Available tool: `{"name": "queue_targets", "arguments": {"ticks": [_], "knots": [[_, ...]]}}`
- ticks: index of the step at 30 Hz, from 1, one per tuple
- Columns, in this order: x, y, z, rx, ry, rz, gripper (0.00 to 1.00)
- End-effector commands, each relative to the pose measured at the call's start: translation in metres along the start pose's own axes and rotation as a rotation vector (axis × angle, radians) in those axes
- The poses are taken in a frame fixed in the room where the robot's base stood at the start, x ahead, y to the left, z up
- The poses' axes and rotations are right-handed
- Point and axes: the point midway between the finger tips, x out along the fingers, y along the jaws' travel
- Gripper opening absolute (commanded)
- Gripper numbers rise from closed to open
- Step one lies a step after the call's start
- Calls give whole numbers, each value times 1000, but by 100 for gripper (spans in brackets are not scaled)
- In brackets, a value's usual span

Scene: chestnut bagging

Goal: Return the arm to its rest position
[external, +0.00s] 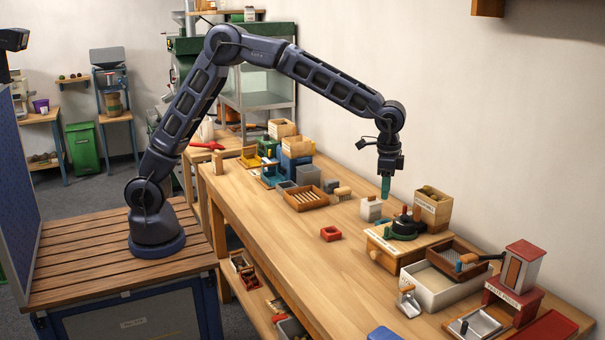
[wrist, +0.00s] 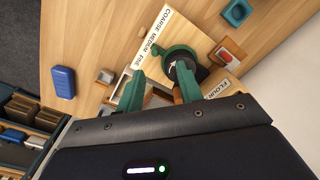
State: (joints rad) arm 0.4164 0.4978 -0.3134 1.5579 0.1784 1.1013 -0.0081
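My arm reaches out over the workbench (external: 285,245). In the external view my gripper (external: 385,188) points down with its teal fingers above the bench, just above and right of a small white box (external: 371,209). In the wrist view the green fingers of my gripper (wrist: 155,76) stand apart, and I see nothing held between them. The mill (external: 404,226) with its dark top and green base is right below. In the wrist view its label strip (wrist: 147,46) reads coarse, medium, fine.
A wooden box (external: 432,208) stands behind the mill. A white tray (external: 436,290) and a red-topped unit (external: 516,275) stand at the right. The front part of the bench is largely clear.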

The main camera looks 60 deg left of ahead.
Motion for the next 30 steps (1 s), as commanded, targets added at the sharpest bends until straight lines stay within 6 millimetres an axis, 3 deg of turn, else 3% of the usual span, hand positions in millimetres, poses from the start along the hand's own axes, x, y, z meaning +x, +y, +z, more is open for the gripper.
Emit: {"name": "queue_targets", "arguments": {"ticks": [6,15,24,30], "knots": [[-48,-37,58,-72,34,-38,36],[-101,-78,149,-185,82,-83,36],[-137,-104,249,-306,131,-117,36],[-150,-112,316,-390,167,-133,36]]}}
